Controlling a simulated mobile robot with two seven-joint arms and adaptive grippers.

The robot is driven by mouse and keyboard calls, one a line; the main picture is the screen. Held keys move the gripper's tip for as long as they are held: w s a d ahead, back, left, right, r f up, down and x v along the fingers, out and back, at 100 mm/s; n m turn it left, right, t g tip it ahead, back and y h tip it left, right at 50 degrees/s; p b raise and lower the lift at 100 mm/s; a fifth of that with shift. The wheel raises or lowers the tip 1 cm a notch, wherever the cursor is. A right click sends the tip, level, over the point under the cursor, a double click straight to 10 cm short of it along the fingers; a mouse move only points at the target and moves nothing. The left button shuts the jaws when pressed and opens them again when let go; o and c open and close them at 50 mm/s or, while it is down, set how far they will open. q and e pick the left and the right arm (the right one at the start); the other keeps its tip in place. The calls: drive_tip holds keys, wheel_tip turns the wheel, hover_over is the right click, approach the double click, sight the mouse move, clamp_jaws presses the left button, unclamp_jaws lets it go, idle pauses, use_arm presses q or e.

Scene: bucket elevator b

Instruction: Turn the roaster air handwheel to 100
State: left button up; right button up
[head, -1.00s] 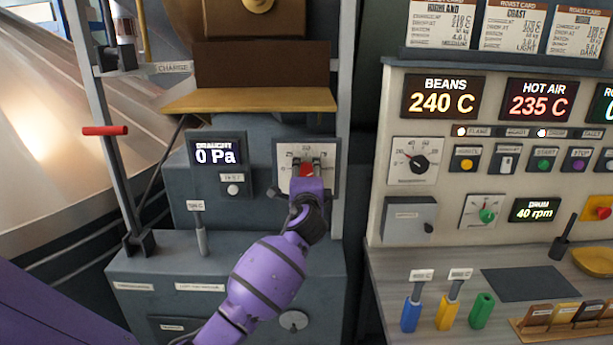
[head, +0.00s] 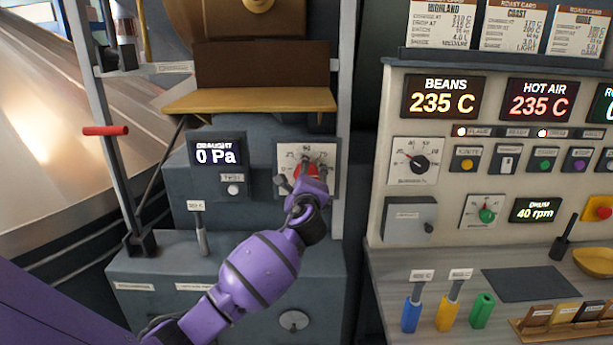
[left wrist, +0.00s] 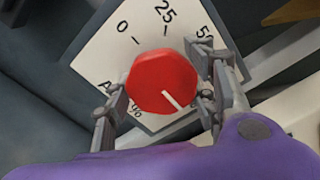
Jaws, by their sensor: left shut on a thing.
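The roaster air handwheel is a red round knob (head: 300,171) on a white square dial plate (head: 285,149), beside the draught display. It also shows in the left wrist view as a red knob (left wrist: 160,80) with a white pointer line. There the plate (left wrist: 95,50) shows 0, 25 and 50 along the top. The pointer line aims to the lower right, past the 50 side; the mark there is hidden by my finger. My left gripper (head: 309,172) is shut on the knob, one finger on each side (left wrist: 162,92). My right gripper is not in view.
The draught display (head: 216,154) reads 0 Pa. A lever (head: 201,235) stands left of my left forearm. The control panel (head: 455,150) is at the right, past a dark gap. A yellow-brown ledge (head: 250,100) juts out above the dial.

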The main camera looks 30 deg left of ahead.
use_arm(q)
drive_tip(key=shift+a+f, duration=0.1)
drive_tip(key=shift+f, duration=0.3)
drive_tip(key=o, duration=1.1)
drive_tip(key=shift+s, duration=0.1)
drive_tip(key=shift+r, duration=0.2)
drive_tip(key=shift+r, duration=0.1)
drive_tip(key=v, duration=1.2)
